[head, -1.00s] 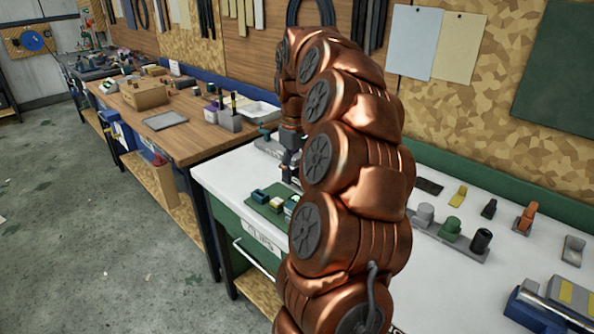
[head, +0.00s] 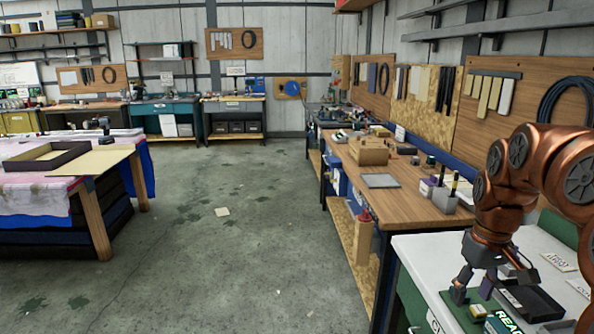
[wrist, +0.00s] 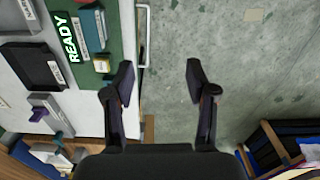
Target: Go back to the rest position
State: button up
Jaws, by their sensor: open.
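My copper arm shows at the right of the head view, bent over the white bench (head: 418,255). My gripper (head: 495,278) points down near the bench's front edge there. In the wrist view my gripper (wrist: 159,82) has its two dark fingers spread apart with nothing between them. Grey floor and the bench's front edge with a white handle (wrist: 143,38) lie below the fingers. A green mat marked READY (wrist: 118,35) with small blocks lies left of the fingers. A dark tray (wrist: 30,66) lies further left.
A table with a pink and blue cover (head: 35,205) stands at the left.

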jog(key=s+a, duration=0.5)
jog(key=a, duration=0.5)
jog(key=s+a+f+g, duration=0.1)
jog(key=s+a+f, duration=0.2)
jog(key=s, duration=0.6)
jog(key=s+a+f+m+p, duration=0.1)
jog(key=s+a+f, duration=0.3)
jog(key=s+a, duration=0.3)
jog(key=shift+s+a+f+g, duration=0.2)
jog(key=shift+s+g, duration=0.2)
jog(key=shift+s, duration=0.7)
